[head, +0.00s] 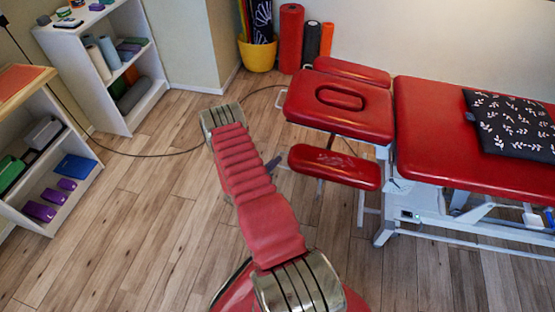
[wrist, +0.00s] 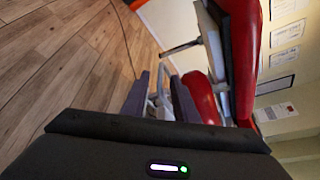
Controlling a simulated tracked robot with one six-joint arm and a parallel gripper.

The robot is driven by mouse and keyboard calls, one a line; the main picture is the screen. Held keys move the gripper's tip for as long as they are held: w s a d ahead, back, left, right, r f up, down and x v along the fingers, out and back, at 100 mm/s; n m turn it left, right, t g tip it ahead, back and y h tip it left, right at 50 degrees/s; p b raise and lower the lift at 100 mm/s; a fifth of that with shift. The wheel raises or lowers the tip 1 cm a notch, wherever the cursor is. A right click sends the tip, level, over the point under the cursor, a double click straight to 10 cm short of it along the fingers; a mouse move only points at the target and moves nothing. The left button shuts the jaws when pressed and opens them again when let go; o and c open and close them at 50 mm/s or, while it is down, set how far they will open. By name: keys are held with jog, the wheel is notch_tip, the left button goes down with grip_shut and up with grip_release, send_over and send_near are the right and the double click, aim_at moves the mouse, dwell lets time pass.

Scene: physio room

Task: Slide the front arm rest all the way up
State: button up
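The front arm rest (head: 334,167) is a red padded cushion on the near side of the red face cushion (head: 340,103). It sits lower than that cushion. In the wrist view the arm rest (wrist: 200,97) is red, just right of my gripper (wrist: 160,76). The two dark purple-grey fingers are apart. A pale grey bracket (wrist: 158,103) shows between them; I cannot tell whether it lies within their reach. In the head view only a fingertip shows, left of the arm rest; my arm hides the rest.
The red treatment table (head: 435,130) carries a dark patterned pillow (head: 510,125). The back arm rest (head: 352,72) lies beyond the face cushion. Upright rolls (head: 290,40) and a yellow pot (head: 258,54) stand by the wall. A cable (head: 140,154) crosses the floor.

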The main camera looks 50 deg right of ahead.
jog(key=shift+x, duration=2.15)
grip_shut()
jog(key=shift+a, duration=0.1)
